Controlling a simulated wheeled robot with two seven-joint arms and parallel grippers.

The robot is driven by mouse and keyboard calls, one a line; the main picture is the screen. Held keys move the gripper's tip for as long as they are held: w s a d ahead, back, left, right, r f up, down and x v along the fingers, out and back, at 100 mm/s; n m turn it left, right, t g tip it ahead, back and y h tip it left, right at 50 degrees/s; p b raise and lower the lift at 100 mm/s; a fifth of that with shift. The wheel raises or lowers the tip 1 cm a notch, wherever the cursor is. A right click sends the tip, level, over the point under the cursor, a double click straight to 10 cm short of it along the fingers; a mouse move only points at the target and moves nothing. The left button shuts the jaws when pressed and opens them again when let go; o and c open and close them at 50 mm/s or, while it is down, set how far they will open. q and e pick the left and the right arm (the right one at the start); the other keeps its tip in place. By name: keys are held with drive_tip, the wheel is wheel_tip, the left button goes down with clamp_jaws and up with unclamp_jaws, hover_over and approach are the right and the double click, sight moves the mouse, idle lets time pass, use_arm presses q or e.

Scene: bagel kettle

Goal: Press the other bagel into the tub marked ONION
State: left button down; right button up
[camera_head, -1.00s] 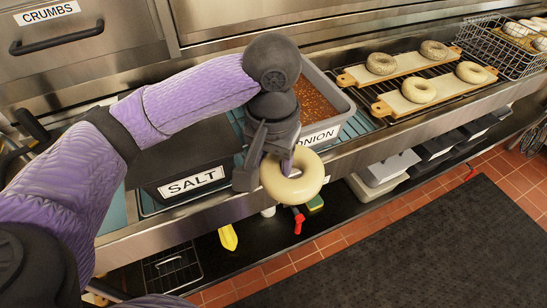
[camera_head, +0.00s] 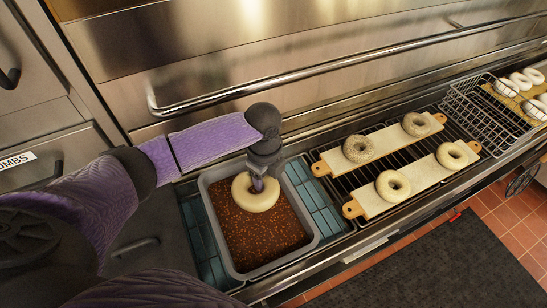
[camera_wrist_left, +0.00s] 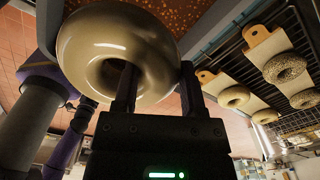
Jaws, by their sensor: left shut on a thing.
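A plain pale bagel (camera_head: 244,198) is held by my left gripper (camera_head: 257,184) over the grey tub (camera_head: 313,232) of reddish-brown onion topping (camera_head: 262,238). In the head view the bagel overlaps the back part of the topping; whether it touches cannot be told. In the left wrist view the bagel (camera_wrist_left: 92,62) is large, glossy and gripped at its ring by my left fingers (camera_wrist_left: 157,85), one finger in its hole. The tub's ONION label is not visible now. My right gripper is not in view.
Right of the tub, two boards (camera_head: 400,203) with handles lie on a dark rack, bearing speckled and plain bagels (camera_head: 358,148). A steel bar (camera_head: 300,75) runs behind.

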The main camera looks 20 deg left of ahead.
use_arm(q)
drive_tip(key=shift+a+r+m, duration=0.15)
drive_tip(key=shift+m, duration=0.35)
drive_tip(key=shift+s+a+f, duration=0.1)
drive_tip(key=shift+f, duration=0.1)
drive_tip(key=shift+m, duration=0.3)
wheel_tip(320, 180, down, 10)
drive_tip(key=b, duration=0.8)
drive_tip(key=shift+r, duration=0.15)
drive_tip(key=shift+f+b, duration=0.25)
drive_tip(key=shift+b, duration=0.1)
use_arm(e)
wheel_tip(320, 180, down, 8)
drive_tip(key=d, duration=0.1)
use_arm(q)
drive_tip(key=shift+f, duration=0.15)
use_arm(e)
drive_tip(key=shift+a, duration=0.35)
use_arm(q)
drive_tip(key=shift+f, duration=0.2)
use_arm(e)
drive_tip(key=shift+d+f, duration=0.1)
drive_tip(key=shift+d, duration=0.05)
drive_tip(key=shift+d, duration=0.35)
